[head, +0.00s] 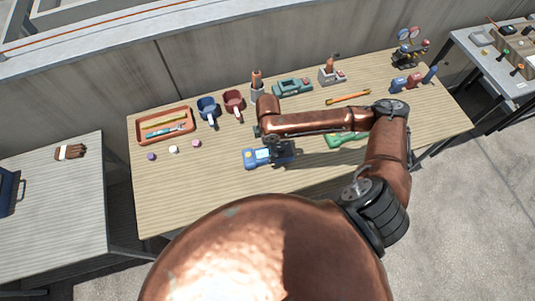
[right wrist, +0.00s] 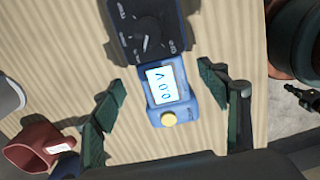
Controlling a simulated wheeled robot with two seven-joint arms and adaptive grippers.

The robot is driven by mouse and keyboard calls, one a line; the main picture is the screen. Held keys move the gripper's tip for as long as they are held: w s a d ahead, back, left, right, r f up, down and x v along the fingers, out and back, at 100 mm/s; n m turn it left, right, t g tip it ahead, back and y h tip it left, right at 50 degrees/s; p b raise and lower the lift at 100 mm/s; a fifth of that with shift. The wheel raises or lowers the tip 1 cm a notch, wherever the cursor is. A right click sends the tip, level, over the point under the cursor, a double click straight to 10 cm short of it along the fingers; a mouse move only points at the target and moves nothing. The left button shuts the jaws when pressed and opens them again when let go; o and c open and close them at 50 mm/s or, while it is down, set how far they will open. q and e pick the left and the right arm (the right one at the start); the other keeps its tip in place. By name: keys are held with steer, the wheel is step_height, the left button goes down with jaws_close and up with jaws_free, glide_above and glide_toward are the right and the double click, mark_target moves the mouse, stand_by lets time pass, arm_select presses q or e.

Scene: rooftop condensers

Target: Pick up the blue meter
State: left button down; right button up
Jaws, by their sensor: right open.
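In the right wrist view the meter (right wrist: 187,104) shows a lit screen, a yellow knob and a black dial face at the far end. My right gripper (head: 278,152) is over the meter. In the right wrist view its two fingers (right wrist: 158,98) are open, one on each side of the meter's screen end, with a gap on both sides. My left gripper is in neither view.
A green tool (head: 342,140) lies right of the meter, partly behind my arm. A red mug (head: 233,100), a blue mug (head: 207,107) and an orange tray (head: 139,128) stand to the left. Several small knobs lie before the tray. The table left of the meter is clear.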

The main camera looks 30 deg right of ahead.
mark_target(260, 155)
step_height(260, 155, down, 4)
steer(key=shift+s+b, duration=0.1)
steer(key=shift+b, duration=0.25)
steer(key=shift+f, duration=0.4)
steer(key=c, duration=1.2)
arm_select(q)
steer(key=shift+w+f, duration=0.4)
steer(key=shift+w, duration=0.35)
arm_select(e)
steer(key=c, duration=0.5)
